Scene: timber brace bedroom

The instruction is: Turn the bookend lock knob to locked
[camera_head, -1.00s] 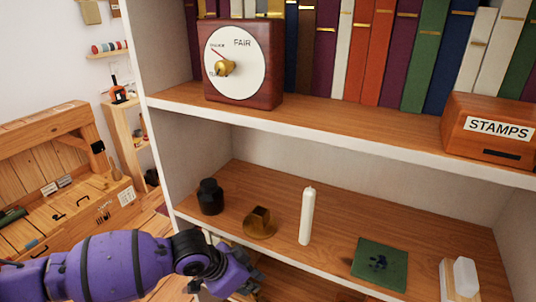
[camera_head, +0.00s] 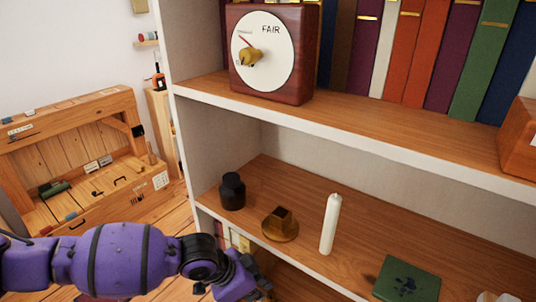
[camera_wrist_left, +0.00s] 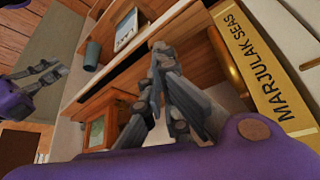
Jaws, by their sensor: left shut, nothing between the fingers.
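A dark red wooden box (camera_head: 308,60) stands at the left end of the book row on the upper shelf. Its white dial (camera_head: 276,72) reads FAIR and carries a brass knob (camera_head: 250,57) with a red pointer towards the upper left. The dial's small lettering is too small to read. My left gripper (camera_head: 262,286) is low, in front of the lower shelf and well below the box. In the left wrist view its fingers (camera_wrist_left: 162,50) are shut and empty. Grey fingers that look like my right gripper (camera_wrist_left: 42,76) show at the left there; their opening is unclear.
The upper shelf (camera_head: 345,122) has a white front edge above my left gripper. The lower shelf holds a black jar (camera_head: 232,191), a brass piece (camera_head: 280,226), a white candle (camera_head: 330,224) and a green book (camera_head: 407,282). A wooden desk (camera_head: 75,160) stands at left.

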